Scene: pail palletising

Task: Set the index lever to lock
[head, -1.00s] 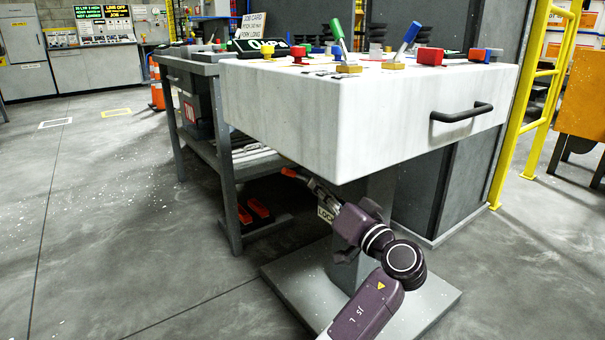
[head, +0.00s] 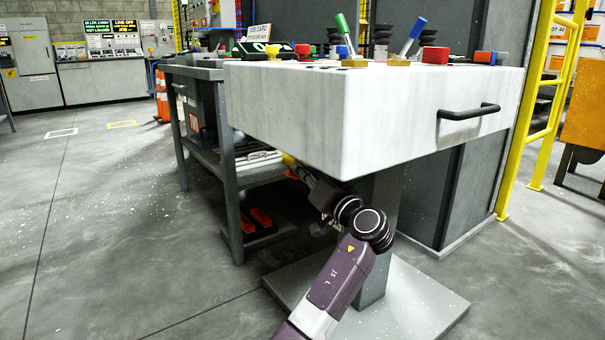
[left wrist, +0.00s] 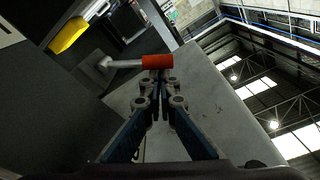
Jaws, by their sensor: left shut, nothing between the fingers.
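The index lever shows in the left wrist view as a red-orange grip (left wrist: 157,62) on a pale grey rod (left wrist: 125,64), which runs left to a round pivot on a dark face. My left gripper (left wrist: 157,82) is shut and empty, with its fingertips right at the grip; whether they touch it I cannot tell. In the head view a small orange piece (head: 292,174), seemingly the same grip, shows under the console's lower edge beside my left arm. The fingertips are hard to make out there. No lock marking is readable now. My right gripper is out of view.
The white console (head: 290,115) overhangs my left arm, with small levers and coloured knobs on top. Its grey pedestal (head: 377,215) stands behind the arm. A grey bench (head: 232,205) is at left. A yellow piece (left wrist: 68,35) sits near the lever's pivot. Floor at left is clear.

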